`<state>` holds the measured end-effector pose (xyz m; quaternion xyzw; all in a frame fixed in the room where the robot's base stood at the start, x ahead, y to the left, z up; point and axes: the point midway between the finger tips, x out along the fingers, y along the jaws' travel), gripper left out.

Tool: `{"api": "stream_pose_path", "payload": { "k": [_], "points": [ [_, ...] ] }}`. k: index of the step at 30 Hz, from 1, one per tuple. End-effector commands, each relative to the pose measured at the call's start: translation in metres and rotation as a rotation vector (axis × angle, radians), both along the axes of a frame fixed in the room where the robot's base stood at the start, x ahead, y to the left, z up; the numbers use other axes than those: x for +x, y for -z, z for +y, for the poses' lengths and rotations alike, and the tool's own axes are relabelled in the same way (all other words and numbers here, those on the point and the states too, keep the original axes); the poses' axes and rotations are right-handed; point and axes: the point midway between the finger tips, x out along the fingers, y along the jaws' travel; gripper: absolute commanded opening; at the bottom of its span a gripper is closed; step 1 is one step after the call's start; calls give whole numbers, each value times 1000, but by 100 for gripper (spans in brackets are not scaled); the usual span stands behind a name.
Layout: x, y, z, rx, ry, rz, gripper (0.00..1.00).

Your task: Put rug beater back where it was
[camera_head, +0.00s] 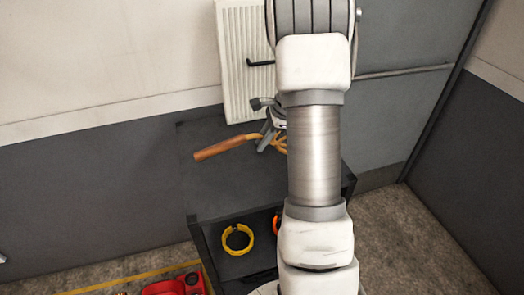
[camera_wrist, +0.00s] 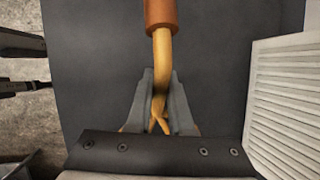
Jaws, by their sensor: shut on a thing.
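The rug beater has a brown wooden handle and a yellow-tan cane shaft. In the head view the rug beater (camera_head: 219,148) sticks out to the left of my arm over a dark grey surface (camera_head: 205,180). My gripper (camera_head: 268,136) is shut on its cane shaft, just beyond the handle. In the wrist view the rug beater (camera_wrist: 162,50) runs down from the top between the grey fingers of my gripper (camera_wrist: 161,92). Its woven head is mostly hidden behind my gripper and arm. I cannot tell whether the beater touches the dark surface.
A white ribbed radiator (camera_head: 236,75) is on the wall behind. A yellow ring (camera_head: 238,239) lies on a dark stand in front, with an orange ring (camera_head: 276,222) partly hidden by my arm. A red object (camera_head: 172,287) is at the bottom left. Open floor (camera_head: 425,240) shows at right.

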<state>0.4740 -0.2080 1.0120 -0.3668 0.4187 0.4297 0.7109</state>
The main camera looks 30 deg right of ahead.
Motion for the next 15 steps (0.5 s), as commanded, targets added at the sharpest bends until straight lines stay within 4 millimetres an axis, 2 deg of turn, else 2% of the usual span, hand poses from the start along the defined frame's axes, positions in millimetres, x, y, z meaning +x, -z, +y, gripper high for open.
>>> {"api": "stream_pose_path", "payload": {
  "k": [4, 11, 15],
  "points": [
    [2, 7, -1, 1, 0, 1, 0],
    [1, 39, -1, 1, 3, 1, 0],
    [2, 41, -1, -1, 1, -2, 0]
  ]
}}
